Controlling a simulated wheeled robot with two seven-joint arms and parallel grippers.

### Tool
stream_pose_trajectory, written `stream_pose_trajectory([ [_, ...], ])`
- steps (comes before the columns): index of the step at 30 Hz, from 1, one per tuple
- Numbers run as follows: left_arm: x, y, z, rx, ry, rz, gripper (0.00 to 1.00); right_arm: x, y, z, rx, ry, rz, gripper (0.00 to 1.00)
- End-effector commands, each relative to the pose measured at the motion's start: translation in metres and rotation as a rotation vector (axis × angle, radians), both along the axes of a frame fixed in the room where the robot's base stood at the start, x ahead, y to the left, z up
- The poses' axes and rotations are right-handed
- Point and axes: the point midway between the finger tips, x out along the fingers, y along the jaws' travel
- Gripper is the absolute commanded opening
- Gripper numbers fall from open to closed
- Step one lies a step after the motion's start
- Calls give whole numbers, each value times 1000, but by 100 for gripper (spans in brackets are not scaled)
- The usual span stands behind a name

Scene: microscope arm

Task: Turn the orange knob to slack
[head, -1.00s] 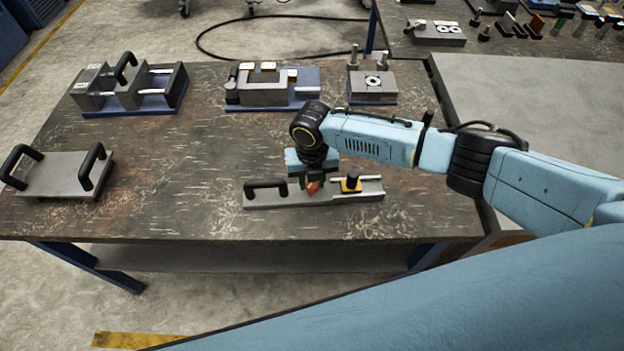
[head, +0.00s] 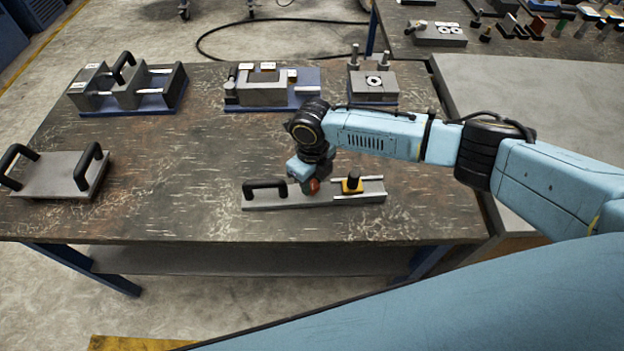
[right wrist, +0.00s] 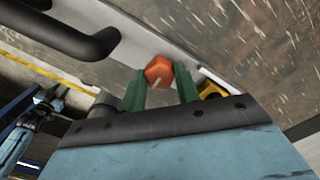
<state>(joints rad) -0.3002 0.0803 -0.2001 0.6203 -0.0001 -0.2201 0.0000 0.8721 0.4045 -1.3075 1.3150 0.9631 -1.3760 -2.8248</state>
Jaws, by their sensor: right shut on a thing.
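The orange knob (head: 311,186) sits on a long grey base plate (head: 345,199) near the front middle of the table. In the right wrist view the knob (right wrist: 158,71) has a pale line on its face. My right gripper (head: 310,180) is over the plate, with its green fingers (right wrist: 160,85) on both sides of the knob and shut on it. The gripper body hides part of the knob in the head view. My left gripper is not in view.
A black handle (head: 265,186) stands on the plate left of the knob, and a yellow block with a black top (head: 352,184) is close on its right. Fixtures stand at the back, and a plate with two handles (head: 60,178) lies at left. The front table strip is clear.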

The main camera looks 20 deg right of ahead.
Motion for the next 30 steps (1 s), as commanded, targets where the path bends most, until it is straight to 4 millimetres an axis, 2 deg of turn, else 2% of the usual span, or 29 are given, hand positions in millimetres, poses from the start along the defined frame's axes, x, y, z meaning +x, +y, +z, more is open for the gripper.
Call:
stream_pose_trajectory([
  [16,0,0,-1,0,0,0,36,0,0,1,-1,-1,28,9],
  [17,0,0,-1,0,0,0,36,0,0,1,-1,-1,28,33],
  [21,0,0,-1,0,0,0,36,0,0,1,-1,-1,27,51],
  [22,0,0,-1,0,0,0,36,0,0,0,-1,-1,27,53],
  [30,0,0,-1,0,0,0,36,0,0,1,-1,-1,26,53],
])
